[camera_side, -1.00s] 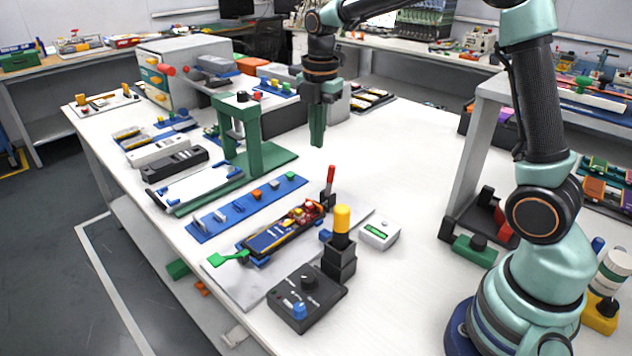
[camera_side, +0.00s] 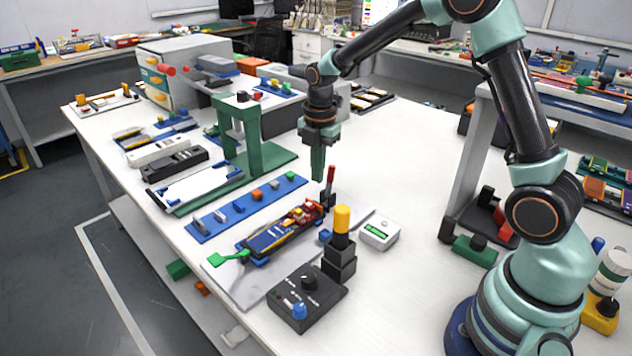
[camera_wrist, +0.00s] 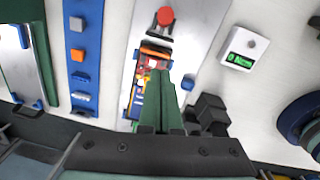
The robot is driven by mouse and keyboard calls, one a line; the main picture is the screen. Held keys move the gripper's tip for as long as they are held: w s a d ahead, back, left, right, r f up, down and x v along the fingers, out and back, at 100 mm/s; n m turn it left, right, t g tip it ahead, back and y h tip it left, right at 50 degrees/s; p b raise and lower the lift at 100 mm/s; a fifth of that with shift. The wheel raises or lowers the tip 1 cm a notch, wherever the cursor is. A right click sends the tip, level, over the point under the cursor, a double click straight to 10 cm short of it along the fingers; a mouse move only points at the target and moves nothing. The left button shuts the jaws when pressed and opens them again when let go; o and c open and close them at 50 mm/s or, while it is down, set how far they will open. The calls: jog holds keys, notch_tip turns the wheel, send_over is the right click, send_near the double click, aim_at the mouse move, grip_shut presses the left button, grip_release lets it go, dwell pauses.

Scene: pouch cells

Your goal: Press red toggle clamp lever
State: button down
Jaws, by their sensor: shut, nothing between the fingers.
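The red toggle clamp lever (camera_side: 330,174) stands upright at the far end of the grey fixture plate (camera_side: 228,282). In the wrist view its round red top (camera_wrist: 165,16) shows at the upper middle. A pouch cell (camera_side: 270,238) in blue and yellow lies on the plate beside the clamp, with red and yellow parts at its far end. My gripper (camera_side: 317,178) is shut and empty, pointing down just behind and left of the lever top in the side view. Its green fingers (camera_wrist: 163,75) cover part of the cell in the wrist view. I cannot tell whether they touch the lever.
A yellow-topped black post (camera_side: 342,220) and a black control box (camera_side: 306,298) stand near the plate. A small white meter (camera_side: 380,232) is to the right. A blue strip (camera_side: 246,206) and a green press stand (camera_side: 252,140) lie left. White table beyond the lever is clear.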

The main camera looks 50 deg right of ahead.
aim_at(334, 165)
jog(key=d, duration=0.1)
jog(key=d+f, duration=0.1)
jog(key=d, duration=0.2)
jog(key=shift+w+f, duration=0.25)
jog(key=shift+w, duration=0.15)
jog(key=shift+d, duration=1.2)
jog(key=shift+d+f, duration=0.45)
jog(key=shift+d, duration=0.45)
jog(key=shift+d+f, duration=0.45)
jog(key=shift+d, duration=0.45)
jog(key=shift+d+f, duration=0.45)
jog(key=shift+d, duration=0.45)
jog(key=shift+d+f, duration=0.75)
jog(key=shift+f, duration=0.35)
jog(key=shift+d+f, duration=0.1)
jog(key=shift+f, duration=0.15)
jog(key=shift+s, duration=0.1)
